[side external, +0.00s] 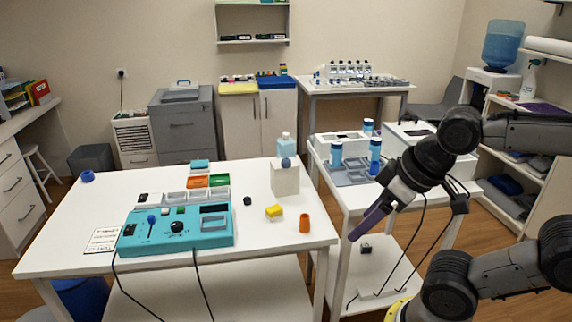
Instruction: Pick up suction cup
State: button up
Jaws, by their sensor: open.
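I cannot tell for sure which object is the suction cup. Candidates on the white table (66,232) are a small orange cup-shaped piece (305,225) near the right front edge, a small black piece (248,201) near the middle and a blue round piece (88,176) at the far left corner. My gripper (366,224) hangs right of the table's right edge, pointing down-left. It is open, with nothing seen in it, and is apart from all these pieces. A purple finger shows; the other finger is hard to make out.
A teal device (205,239) with knobs and cables takes up the table's front middle. A yellow block (274,212) lies near the orange piece. A white box (285,178) with a bottle behind stands at the back right. A second white table (330,154) holds blue canisters.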

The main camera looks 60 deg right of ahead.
jog(key=w+d+r+m+t+h, duration=0.1)
jog(key=w+d+r+m+t, duration=0.15)
jog(key=w+r, duration=0.85)
jog(key=m+g+h, duration=0.3)
jog(key=m, duration=0.1)
send_over(287, 159)
jog(key=s+a, duration=0.5)
jog(key=s, duration=0.1)
notch_tip(287, 159, down, 13)
jog(key=x, duration=1.3)
jog(key=shift+w+d+f, duration=0.1)
jog(key=shift+d+f, duration=0.1)
jog(key=shift+f, duration=0.1)
